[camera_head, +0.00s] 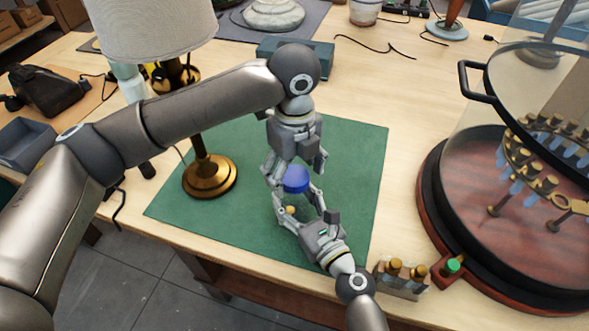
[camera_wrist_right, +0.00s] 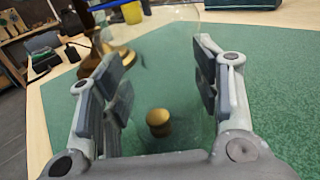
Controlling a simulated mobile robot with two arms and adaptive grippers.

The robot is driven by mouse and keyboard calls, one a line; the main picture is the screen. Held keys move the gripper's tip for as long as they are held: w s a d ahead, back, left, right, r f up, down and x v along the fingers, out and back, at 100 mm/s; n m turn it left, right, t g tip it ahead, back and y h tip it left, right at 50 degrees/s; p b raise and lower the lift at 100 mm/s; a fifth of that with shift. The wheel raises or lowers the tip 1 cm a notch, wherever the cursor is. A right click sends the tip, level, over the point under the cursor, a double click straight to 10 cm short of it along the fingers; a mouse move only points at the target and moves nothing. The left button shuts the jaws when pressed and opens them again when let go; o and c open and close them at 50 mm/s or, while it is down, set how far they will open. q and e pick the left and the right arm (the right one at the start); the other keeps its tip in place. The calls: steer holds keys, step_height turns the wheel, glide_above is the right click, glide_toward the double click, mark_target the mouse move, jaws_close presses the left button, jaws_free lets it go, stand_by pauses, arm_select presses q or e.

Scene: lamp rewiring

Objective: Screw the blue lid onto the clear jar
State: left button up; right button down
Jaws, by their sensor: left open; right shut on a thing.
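The blue lid (camera_head: 296,181) sits at the top of the clear jar, between my two grippers over the green mat. I cannot tell whether it is seated or threaded. My left gripper (camera_head: 295,171) points down from above with open fingers on either side of the lid. My right gripper (camera_head: 298,203) comes from the front edge and is shut on the clear jar, which is hard to see in the head view. In the right wrist view the jar (camera_wrist_right: 165,75) stands between my finger pads, with a brass knob (camera_wrist_right: 158,122) seen through it.
A lamp with a brass base (camera_head: 210,178) stands left on the green mat (camera_head: 362,150). A round tray with a glass cover (camera_head: 440,210) is at the right. A small block with brass pieces (camera_head: 402,279) sits at the front edge. The mat's right part is clear.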

arm_select(q)
step_height(320, 180, up, 12)
stand_by(0.6)
arm_select(e)
steer(key=shift+c, duration=2)
jaws_free()
steer(key=shift+s, duration=0.1)
steer(key=v, duration=1.1)
steer(key=shift+s+d, duration=0.25)
steer(key=shift+s, duration=0.1)
